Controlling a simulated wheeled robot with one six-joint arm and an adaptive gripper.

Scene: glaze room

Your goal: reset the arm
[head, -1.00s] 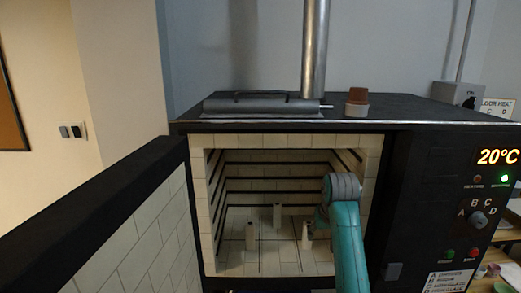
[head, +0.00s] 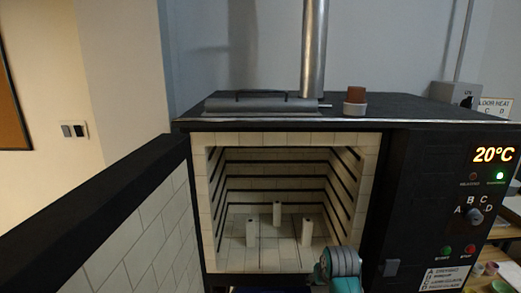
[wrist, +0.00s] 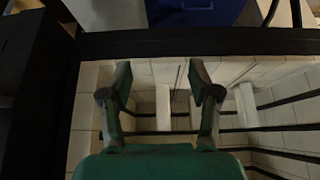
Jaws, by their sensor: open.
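My gripper (wrist: 160,95) shows in the wrist view with its two dark fingers spread apart and nothing between them. It points at the mouth of the kiln (head: 197,215), with the tiled inside and pale posts beyond the fingers. In the head view only a teal and grey part of my arm shows, low in front of the kiln's opening at the right; the gripper itself is out of that view. The kiln door (head: 130,240) stands open to the left. Inside, several posts, one of them (head: 252,233) at the left, stand upright on the floor.
A brown and white pot stack (head: 355,100) stands on the kiln's top, beside a grey metal cylinder (head: 260,104) lying there. The control panel (head: 470,215) at right reads 20°C. The kiln's frame edge (wrist: 200,42) crosses the wrist view close by.

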